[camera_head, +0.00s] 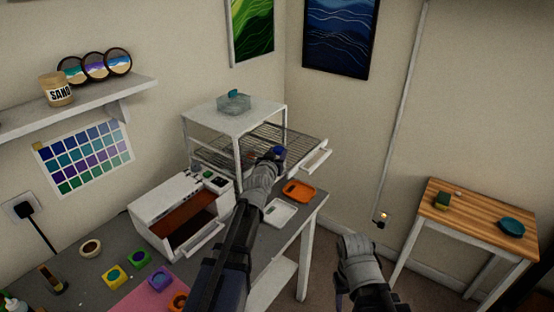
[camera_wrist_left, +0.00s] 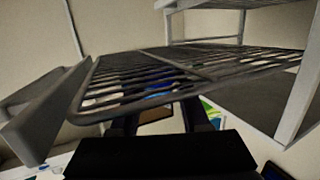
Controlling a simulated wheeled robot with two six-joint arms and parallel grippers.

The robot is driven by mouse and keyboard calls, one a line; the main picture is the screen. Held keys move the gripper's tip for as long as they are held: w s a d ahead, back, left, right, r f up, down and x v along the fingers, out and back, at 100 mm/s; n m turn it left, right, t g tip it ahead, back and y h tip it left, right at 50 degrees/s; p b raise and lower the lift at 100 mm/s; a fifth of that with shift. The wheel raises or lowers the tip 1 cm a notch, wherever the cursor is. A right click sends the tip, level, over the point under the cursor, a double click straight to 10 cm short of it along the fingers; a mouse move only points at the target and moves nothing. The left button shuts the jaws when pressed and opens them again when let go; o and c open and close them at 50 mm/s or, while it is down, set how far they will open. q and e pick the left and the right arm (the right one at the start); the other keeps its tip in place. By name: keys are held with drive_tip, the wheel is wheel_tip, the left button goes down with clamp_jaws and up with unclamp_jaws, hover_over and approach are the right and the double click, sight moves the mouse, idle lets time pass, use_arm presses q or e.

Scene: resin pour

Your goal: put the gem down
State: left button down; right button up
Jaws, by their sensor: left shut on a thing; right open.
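The gem is a small blue piece (camera_head: 279,150) at the tip of my left gripper (camera_head: 272,156) in the head view. My left gripper is shut on it, at the pulled-out wire rack (camera_head: 300,140) of the white shelf unit. In the left wrist view the rack (camera_wrist_left: 120,75) fills the middle, and blue (camera_wrist_left: 160,87) shows through its bars between my left fingers (camera_wrist_left: 162,115). Whether the gem touches the rack I cannot tell. My right gripper (camera_head: 357,245) is open and empty, low in front of the floor, away from the tables.
A white box-shaped machine (camera_head: 180,208) with an open front stands left of the rack. A white tray (camera_head: 281,212) and an orange tray (camera_head: 299,190) lie on the grey table. A glass container (camera_head: 233,103) stands on the shelf unit's top. A wooden side table (camera_head: 470,215) is at right.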

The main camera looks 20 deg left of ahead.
use_arm(q)
drive_tip(key=shift+r, duration=0.1)
use_arm(e)
drive_tip(key=shift+r, duration=0.1)
use_arm(q)
drive_tip(key=c, duration=0.8)
unclamp_jaws()
drive_tip(key=shift+f, duration=0.2)
drive_tip(key=shift+c, duration=0.2)
drive_tip(key=o, duration=0.5)
drive_tip(key=shift+c, duration=0.2)
use_arm(e)
drive_tip(key=shift+f, duration=0.2)
use_arm(q)
drive_tip(key=shift+r, duration=0.15)
use_arm(e)
drive_tip(key=shift+r, duration=0.1)
